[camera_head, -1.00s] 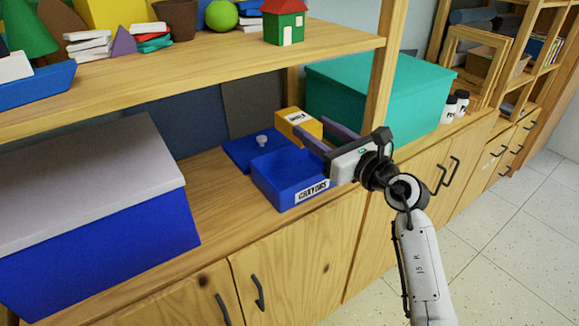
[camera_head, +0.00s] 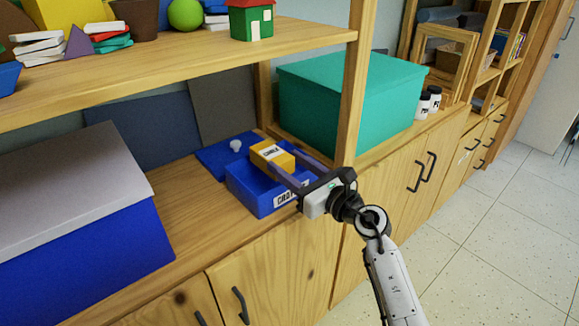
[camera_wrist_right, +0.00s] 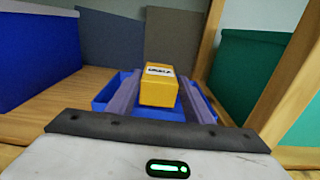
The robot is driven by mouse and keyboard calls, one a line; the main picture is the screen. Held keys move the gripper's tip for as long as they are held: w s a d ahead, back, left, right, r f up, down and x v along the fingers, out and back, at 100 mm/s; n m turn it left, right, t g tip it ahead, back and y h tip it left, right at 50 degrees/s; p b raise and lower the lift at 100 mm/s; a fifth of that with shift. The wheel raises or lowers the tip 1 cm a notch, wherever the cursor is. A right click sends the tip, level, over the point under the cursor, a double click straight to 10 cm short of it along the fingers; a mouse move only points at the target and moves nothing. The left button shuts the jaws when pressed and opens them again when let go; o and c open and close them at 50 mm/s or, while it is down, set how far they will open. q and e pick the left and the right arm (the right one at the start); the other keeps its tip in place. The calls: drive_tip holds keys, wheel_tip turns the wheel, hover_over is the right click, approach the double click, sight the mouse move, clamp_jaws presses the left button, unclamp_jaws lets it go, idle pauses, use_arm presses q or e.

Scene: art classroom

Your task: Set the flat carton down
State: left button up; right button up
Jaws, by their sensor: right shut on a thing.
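The flat carton is a small yellow box (camera_head: 272,154) with a white label. It also shows in the wrist view (camera_wrist_right: 159,92). My right gripper (camera_head: 284,160) is shut on it, with one purple-grey finger along each side. The carton is over the open blue box labelled as crayons (camera_head: 243,186), towards its back. I cannot tell whether it touches the blue box's floor or walls. The blue box stands on the wooden cabinet top (camera_head: 187,194). My left gripper is not in view.
A blue lid with a pale knob (camera_head: 214,157) lies behind the blue box. A teal box (camera_head: 345,105) stands beyond a wooden post (camera_head: 355,90). A large blue box with a grey lid (camera_head: 75,250) is at left. A loaded shelf (camera_head: 180,58) hangs above.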

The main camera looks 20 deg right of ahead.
drive_tip(key=shift+f+b, duration=0.4)
drive_tip(key=shift+f, duration=0.2)
drive_tip(key=o, duration=1.1)
drive_tip(key=shift+o, duration=0.2)
